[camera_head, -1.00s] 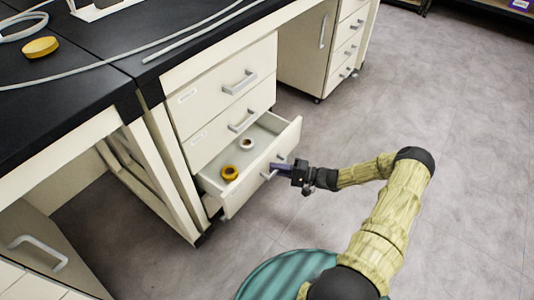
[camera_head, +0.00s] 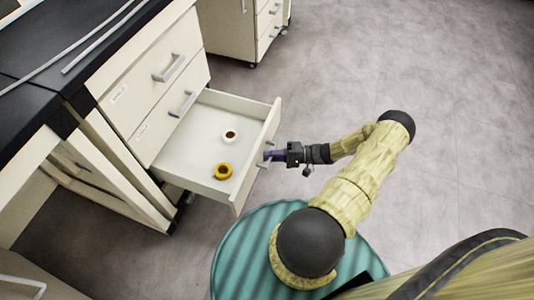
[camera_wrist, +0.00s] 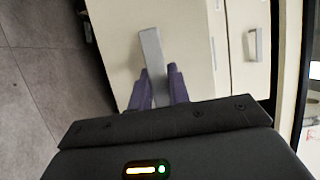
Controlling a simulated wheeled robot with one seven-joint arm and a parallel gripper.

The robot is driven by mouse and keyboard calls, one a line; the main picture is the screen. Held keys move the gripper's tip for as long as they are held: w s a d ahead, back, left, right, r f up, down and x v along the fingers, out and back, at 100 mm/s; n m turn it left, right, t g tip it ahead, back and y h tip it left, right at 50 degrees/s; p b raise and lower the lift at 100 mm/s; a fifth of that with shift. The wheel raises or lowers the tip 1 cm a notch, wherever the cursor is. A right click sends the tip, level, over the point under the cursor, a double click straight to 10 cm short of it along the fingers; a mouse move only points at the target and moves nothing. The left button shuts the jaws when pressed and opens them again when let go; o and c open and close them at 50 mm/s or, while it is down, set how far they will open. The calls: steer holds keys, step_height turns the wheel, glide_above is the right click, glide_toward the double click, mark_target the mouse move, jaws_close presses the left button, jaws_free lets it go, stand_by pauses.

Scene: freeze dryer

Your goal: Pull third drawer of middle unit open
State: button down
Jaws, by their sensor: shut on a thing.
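The third drawer (camera_head: 198,141) of the middle unit (camera_head: 153,82) stands well out of the cabinet. A yellow tape roll (camera_head: 223,171) and a white roll with a brown centre (camera_head: 230,135) lie inside it. My gripper (camera_head: 270,156) is at the drawer's front, shut on its handle. In the wrist view the grey bar handle (camera_wrist: 152,52) runs between the purple fingers (camera_wrist: 158,88) of my gripper. The two drawers above, with handles (camera_head: 168,67) and (camera_head: 182,103), are closed.
A black worktop (camera_head: 40,108) with pale tubes lies over the unit at left. Another drawer unit (camera_head: 235,28) stands at the back. The grey floor (camera_head: 460,120) to the right is clear.

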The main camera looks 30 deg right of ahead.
steer(key=c, duration=1.3)
jaws_free()
steer(key=p+v, duration=0.2)
steer(key=v, duration=1.5)
steer(key=shift+d, duration=0.2)
